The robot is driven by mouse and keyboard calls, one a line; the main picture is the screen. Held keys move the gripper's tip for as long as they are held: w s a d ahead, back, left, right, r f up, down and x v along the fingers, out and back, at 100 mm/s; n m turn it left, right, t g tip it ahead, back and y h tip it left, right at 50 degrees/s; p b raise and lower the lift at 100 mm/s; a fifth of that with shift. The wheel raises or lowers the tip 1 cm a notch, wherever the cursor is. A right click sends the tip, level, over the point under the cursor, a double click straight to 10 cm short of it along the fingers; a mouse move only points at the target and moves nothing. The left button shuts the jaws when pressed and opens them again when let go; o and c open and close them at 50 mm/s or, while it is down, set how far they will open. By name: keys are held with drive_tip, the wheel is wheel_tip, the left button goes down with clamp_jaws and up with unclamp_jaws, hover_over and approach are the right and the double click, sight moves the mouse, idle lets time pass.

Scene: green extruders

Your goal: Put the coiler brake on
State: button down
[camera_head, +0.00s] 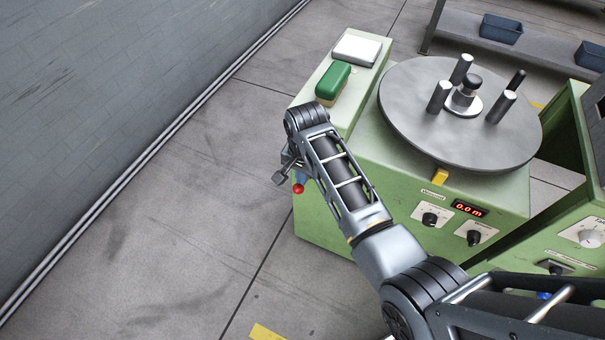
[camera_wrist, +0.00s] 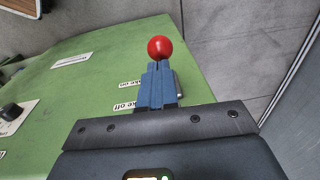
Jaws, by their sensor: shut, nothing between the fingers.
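The coiler (camera_head: 480,120) is a green cabinet with a grey round plate on top. The brake lever's red ball knob (camera_wrist: 160,47) shows just beyond my fingertips in the wrist view. It also shows low beside the cabinet's left end in the head view (camera_head: 298,189). My gripper (camera_wrist: 158,67) has blue fingers, shut with nothing between them. They lie close to the knob; I cannot tell whether they touch it. The lever's shaft is hidden behind the fingers. Two partly hidden labels, ending "ke on" (camera_wrist: 130,83) and "ke off" (camera_wrist: 125,105), sit on the green panel left of the fingers.
A green-topped brush or block (camera_head: 333,82) and a white pad (camera_head: 357,48) lie on the cabinet's left top. Black knobs and a red "0.0 m" display (camera_head: 469,209) are on its front. The floor left of it is clear up to the grey wall (camera_head: 110,90).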

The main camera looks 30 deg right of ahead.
sight(299, 188)
drive_tip(key=shift+s+a+f, duration=0.1)
drive_tip(key=shift+a+f+h, duration=0.1)
drive_tip(key=shift+f+h, duration=0.05)
drive_tip(key=shift+h, duration=0.15)
drive_tip(key=shift+s+a+f+t, duration=0.15)
drive_tip(key=shift+t, duration=0.15)
drive_tip(key=shift+s+a+f+t+h+b, duration=0.35)
drive_tip(key=shift+a+f+t+h, duration=0.15)
drive_tip(key=shift+f+h, duration=0.35)
drive_tip(key=shift+s+a+f+t+h+b, duration=0.15)
drive_tip(key=shift+a+f+t+h+b, duration=0.2)
drive_tip(key=shift+f+b, duration=0.45)
drive_tip(key=shift+s+a+f+t+h+b, duration=0.1)
drive_tip(key=shift+s+f+t+h+b, duration=0.15)
drive_tip(key=shift+f+h+b, duration=0.45)
drive_tip(key=shift+s+a+f+t+h+b, duration=0.1)
drive_tip(key=shift+a+f+t+h+b, duration=0.25)
drive_tip(key=shift+f+b, duration=0.55)
drive_tip(key=shift+d+r, duration=0.1)
